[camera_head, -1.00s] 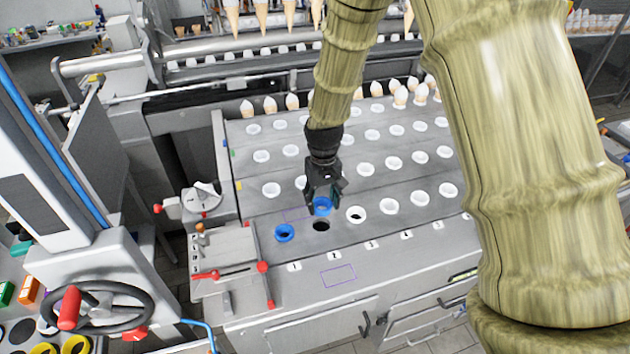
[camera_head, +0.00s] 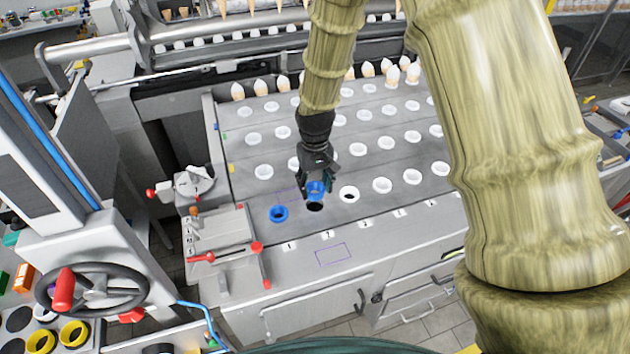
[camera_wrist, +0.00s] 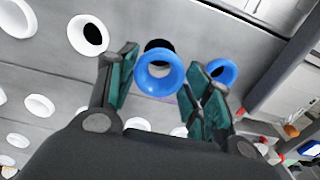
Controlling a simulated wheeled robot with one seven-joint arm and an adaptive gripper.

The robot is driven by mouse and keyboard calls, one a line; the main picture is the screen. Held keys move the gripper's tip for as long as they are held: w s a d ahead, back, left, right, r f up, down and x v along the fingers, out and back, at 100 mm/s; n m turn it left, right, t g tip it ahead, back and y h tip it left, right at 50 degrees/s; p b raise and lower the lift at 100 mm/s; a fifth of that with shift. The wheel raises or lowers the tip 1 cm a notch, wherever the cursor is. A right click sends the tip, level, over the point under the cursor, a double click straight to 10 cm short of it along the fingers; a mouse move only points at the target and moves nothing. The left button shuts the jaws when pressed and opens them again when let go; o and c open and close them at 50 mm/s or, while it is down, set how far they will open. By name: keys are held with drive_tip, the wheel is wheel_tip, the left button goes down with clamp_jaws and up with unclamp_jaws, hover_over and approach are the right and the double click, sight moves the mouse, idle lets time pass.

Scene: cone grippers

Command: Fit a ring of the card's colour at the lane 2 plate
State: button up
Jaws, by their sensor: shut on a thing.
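My gripper (camera_head: 317,182) is shut on a blue ring (camera_head: 316,189) at the front row of the grey lane plate (camera_head: 240,192). In the wrist view the blue ring (camera_wrist: 158,84) sits between the teal finger pads. The dark, empty lane 2 hole (camera_head: 315,206) shows just in front of and below the held ring; in the wrist view the hole (camera_wrist: 156,45) is partly hidden behind it. The ring appears apart from the plate, but the exact gap is unclear. A second blue ring (camera_head: 279,214) sits at lane 1. I cannot make out the colour card.
White rings (camera_head: 349,194) fill the front holes to the right and the rows behind. Cones (camera_head: 283,84) stand along the back. A panel with red-tipped levers (camera_head: 222,253) is at the left front. Numbered labels (camera_head: 327,235) line the front edge.

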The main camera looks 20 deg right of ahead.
drive_tip(key=shift+f+b, duration=0.7)
drive_tip(key=shift+f, duration=1.2)
drive_tip(key=shift+f, duration=1.2)
idle(1.4)
drive_tip(key=o, duration=0.9)
drive_tip(key=shift+c, duration=0.2)
wheel_tip(320, 180, up, 12)
idle(0.5)
